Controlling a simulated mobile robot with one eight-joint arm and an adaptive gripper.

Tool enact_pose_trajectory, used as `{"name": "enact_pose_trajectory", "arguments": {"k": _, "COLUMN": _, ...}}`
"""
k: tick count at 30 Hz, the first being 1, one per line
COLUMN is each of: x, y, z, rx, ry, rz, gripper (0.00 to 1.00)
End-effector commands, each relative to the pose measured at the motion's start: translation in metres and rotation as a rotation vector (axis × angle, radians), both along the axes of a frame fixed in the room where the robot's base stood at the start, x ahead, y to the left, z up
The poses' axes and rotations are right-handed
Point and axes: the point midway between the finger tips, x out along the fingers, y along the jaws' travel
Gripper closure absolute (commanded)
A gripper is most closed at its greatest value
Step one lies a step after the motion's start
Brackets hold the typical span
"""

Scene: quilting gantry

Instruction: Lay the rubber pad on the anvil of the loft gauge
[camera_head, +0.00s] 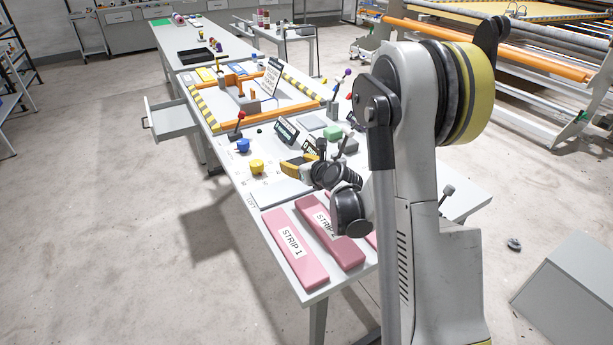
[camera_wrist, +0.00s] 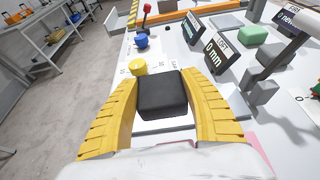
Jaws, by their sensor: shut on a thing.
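A black block, which looks like the rubber pad (camera_wrist: 162,95), sits between the yellow fingers of my gripper (camera_wrist: 163,88) in the wrist view. The fingers are shut on its two sides. In the head view my gripper (camera_head: 297,167) is over the table's near half, and the pad is hidden there. A black display reading LOFT 0 mm (camera_wrist: 216,53), apparently the loft gauge's, stands ahead right of the pad. A grey post with a block-like foot (camera_wrist: 262,90) stands to the right. I cannot tell which surface is the anvil.
A yellow knob (camera_wrist: 138,67) and a blue knob (camera_wrist: 141,41) stand just beyond the pad. A green block (camera_wrist: 253,34) lies farther right. Pink strips (camera_head: 292,250) lie at the table's near end. A striped orange frame (camera_head: 250,97) is farther back.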

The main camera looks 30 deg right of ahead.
Motion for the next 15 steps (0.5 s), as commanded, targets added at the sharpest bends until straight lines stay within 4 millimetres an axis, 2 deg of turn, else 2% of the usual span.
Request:
{"name": "enact_pose_trajectory", "arguments": {"k": 1, "x": 0.008, "y": -0.013, "z": -0.013, "rx": 0.001, "ry": 0.0, "rz": -0.004, "gripper": 0.8}}
{"name": "enact_pose_trajectory", "arguments": {"k": 7, "x": 0.034, "y": -0.051, "z": -0.04, "rx": 0.001, "ry": 0.001, "rz": -0.001, "gripper": 0.8}}
{"name": "enact_pose_trajectory", "arguments": {"k": 10, "x": 0.042, "y": -0.062, "z": -0.048, "rx": 0.0, "ry": 0.0, "rz": -0.001, "gripper": 0.8}}
{"name": "enact_pose_trajectory", "arguments": {"k": 15, "x": 0.047, "y": -0.069, "z": -0.054, "rx": -0.001, "ry": 0.0, "rz": 0.001, "gripper": 0.8}}
